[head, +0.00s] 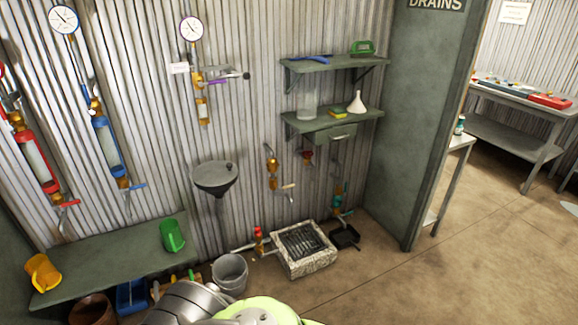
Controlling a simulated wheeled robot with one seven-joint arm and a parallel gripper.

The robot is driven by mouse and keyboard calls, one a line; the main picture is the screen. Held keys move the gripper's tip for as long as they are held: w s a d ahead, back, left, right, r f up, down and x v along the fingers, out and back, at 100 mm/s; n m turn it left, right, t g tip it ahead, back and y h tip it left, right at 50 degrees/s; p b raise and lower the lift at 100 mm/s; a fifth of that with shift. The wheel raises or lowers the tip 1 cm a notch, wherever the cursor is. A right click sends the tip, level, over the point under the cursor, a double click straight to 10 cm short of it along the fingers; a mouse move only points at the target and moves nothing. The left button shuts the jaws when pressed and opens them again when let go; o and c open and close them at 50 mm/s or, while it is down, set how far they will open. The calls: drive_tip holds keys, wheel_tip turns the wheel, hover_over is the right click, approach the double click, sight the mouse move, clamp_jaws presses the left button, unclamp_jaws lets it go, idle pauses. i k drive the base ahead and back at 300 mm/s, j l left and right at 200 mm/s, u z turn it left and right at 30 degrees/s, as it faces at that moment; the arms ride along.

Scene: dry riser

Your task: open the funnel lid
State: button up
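A dark grey funnel (214,187) is fixed to the corrugated wall, left of the middle in the head view. Its round top looks covered by a flat grey lid (211,172) with a small dark knob near its right side. The lid appears to lie level on the rim. A narrow pipe runs down from the funnel. Parts of my own body, silver and pale green, show at the bottom edge, well below and apart from the funnel. My gripper's fingers are not visible.
A green bench (110,262) at left bears a yellow jug (43,273) and a green jug (172,236). A grey bucket (230,274) and a stone-edged drain (304,249) stand below. A small white funnel (357,103) is on the wall shelf. Floor is clear at right.

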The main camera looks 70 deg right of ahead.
sight(215, 172)
drive_tip(key=z, duration=1.7)
drive_tip(key=i+l+u, duration=0.15)
drive_tip(key=i+u, duration=0.3)
drive_tip(key=i+l+u, duration=0.2)
drive_tip(key=u, duration=0.3)
drive_tip(key=i+l+u, duration=0.25)
drive_tip(key=l+u, duration=0.2)
drive_tip(key=i+l+u, duration=0.15)
drive_tip(key=l+u, duration=0.3)
drive_tip(key=i+l+u, duration=0.1)
drive_tip(key=l+u, duration=0.85)
